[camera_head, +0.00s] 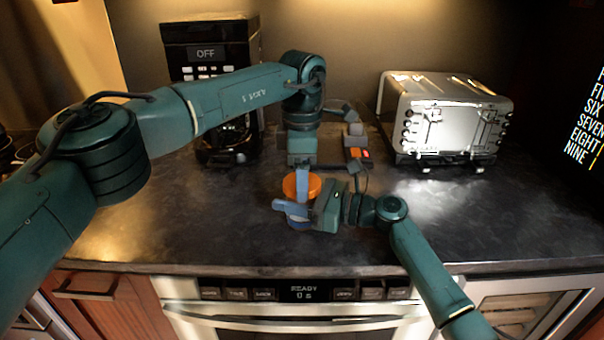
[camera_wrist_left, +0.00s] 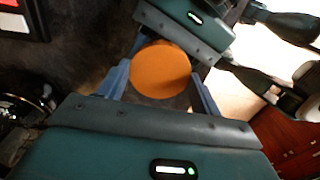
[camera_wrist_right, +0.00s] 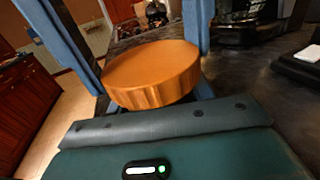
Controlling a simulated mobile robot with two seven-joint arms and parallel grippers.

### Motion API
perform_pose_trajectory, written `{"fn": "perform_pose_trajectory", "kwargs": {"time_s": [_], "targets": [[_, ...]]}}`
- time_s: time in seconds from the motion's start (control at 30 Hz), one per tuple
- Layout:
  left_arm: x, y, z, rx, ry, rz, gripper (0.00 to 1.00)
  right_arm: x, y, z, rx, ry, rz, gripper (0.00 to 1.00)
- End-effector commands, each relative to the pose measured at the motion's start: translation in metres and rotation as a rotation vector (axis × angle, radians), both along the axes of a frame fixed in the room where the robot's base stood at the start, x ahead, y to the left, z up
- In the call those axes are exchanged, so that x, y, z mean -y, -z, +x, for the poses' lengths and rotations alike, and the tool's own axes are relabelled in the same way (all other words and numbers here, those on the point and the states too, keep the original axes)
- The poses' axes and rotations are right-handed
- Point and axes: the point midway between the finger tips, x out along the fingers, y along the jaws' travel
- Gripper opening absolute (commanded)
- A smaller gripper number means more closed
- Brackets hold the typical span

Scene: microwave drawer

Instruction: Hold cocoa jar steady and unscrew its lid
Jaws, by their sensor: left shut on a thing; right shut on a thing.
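The cocoa jar's round orange lid (camera_head: 289,187) is near the front middle of the counter. It also shows in the left wrist view (camera_wrist_left: 160,70) and the right wrist view (camera_wrist_right: 150,75). My left gripper (camera_head: 302,184) reaches down from above and is shut on the lid, one blue finger showing in front of it. My right gripper (camera_head: 291,210) comes in from the right, below the lid, and is shut on the jar's body. The body is mostly hidden behind the right fingers. The lid sits level on top; I cannot tell whether it has turned.
A black coffee maker (camera_head: 208,50) stands at the back left. A silver toaster (camera_head: 450,115) stands at the back right. A dark item with a red part (camera_head: 361,153) lies behind my grippers. The oven front (camera_head: 303,291) is below the counter edge.

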Motion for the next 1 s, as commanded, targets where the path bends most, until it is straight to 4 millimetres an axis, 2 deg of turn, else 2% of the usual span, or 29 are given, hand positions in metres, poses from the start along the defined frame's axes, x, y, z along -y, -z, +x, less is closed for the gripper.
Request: {"fn": "perform_pose_trajectory", "kwargs": {"time_s": [1.0], "targets": [[0.0016,-0.0015,-0.0005,-0.001,-2.263,0.002,0.38,0.0014,0.0007,0.0012,-0.001,0.005,-0.001,0.0]]}}
